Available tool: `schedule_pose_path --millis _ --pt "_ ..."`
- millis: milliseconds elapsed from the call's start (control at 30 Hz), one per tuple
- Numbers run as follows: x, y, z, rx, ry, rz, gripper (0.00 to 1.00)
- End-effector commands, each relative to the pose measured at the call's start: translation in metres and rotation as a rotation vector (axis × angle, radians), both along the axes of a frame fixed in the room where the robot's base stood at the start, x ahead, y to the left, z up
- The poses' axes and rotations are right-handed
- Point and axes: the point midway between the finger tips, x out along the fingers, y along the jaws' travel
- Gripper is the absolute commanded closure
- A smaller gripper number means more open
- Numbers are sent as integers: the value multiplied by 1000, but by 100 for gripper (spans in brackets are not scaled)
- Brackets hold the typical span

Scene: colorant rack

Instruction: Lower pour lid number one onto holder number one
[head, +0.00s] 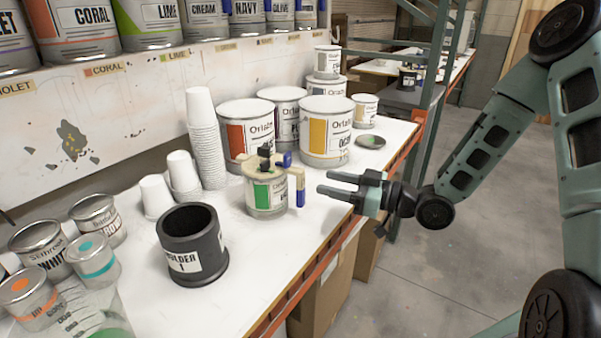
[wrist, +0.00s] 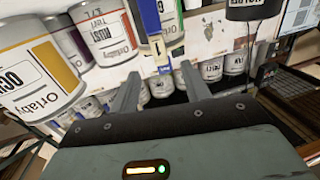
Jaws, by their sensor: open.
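The pour lid (head: 262,165), tan with blue and black parts, sits on a small green-labelled can (head: 265,194) on the table. A blue part of the lid (wrist: 152,18), with a "1" label below it, shows ahead of my fingers in the wrist view. Holder number one (head: 191,246) is a black open-topped cylinder with a white label, in front and left of that can; its top looks empty. It also shows at the upper right of the wrist view (wrist: 254,9). My gripper (head: 322,183) is open and empty, just right of the lid, apart from it in the head view.
Large paint cans, one with a yellow label (head: 326,133), stand behind the lid. Stacked white cups (head: 205,140) are at the back left, and small cans (head: 95,262) at the front left. A flat disc (head: 371,142) lies at the right.

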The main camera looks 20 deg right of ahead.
Motion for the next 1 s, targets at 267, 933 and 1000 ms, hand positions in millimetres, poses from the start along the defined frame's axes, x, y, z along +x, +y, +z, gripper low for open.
schedule_pose_path --millis 267,933,1000 --pt "35 39 2 0 0 2 53" --pt "59 63 0 -1 1 0 58" --pt "59 63 0 -1 1 0 78"
